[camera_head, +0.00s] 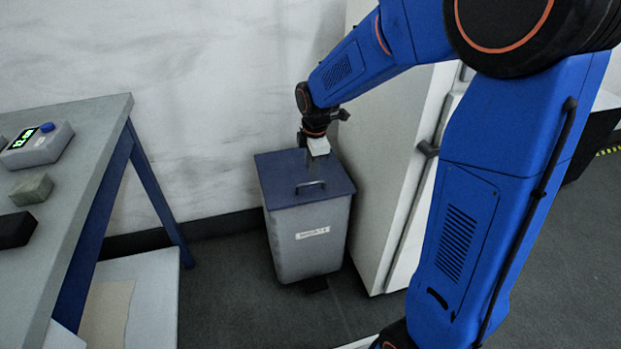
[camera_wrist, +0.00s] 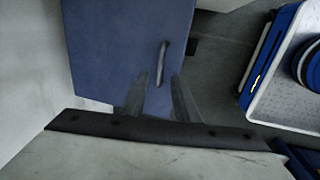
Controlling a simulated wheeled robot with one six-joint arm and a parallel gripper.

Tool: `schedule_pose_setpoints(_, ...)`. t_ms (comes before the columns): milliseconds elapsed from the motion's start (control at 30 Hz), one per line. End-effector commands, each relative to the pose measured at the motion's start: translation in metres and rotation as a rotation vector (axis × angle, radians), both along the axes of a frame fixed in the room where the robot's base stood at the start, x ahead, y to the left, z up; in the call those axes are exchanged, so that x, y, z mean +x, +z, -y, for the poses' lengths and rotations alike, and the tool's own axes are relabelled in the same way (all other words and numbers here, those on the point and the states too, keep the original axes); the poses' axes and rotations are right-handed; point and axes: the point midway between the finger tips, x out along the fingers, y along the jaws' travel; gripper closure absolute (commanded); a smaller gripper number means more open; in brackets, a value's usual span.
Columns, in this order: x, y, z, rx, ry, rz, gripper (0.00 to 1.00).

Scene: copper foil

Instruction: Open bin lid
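The grey bin (camera_head: 308,243) stands on the floor against the wall, with a white label on its front. Its blue lid (camera_head: 272,172) lies flat and closed on top and fills the upper middle of the wrist view (camera_wrist: 105,55). A thin metal handle (camera_head: 310,184) sits near the lid's front edge. It also shows in the wrist view (camera_wrist: 162,62), just beyond my fingertips. My gripper (camera_head: 315,170) points down over the lid, close to the handle.
A tall white cabinet (camera_head: 385,175) stands close to the bin's right side. A grey-topped table (camera_head: 75,165) with blue legs is at the left, bearing a device with a green display (camera_head: 37,143) and small blocks. The wall is close behind the bin. Dark floor (camera_head: 230,290) is clear in front-left of it.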

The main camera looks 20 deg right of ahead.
Motion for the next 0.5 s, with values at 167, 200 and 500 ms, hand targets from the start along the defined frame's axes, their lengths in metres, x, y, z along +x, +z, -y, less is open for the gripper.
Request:
schedule_pose_setpoints(167, 0.005, -0.029, 0.0, -0.001, 0.0, -0.003, 0.72)
schedule_pose_setpoints(200, 0.006, -0.034, 0.0, -0.001, 0.0, -0.003, 0.72)
schedule_pose_setpoints(500, 0.011, -0.054, 0.0, 0.0, 0.0, 0.0, 0.72)
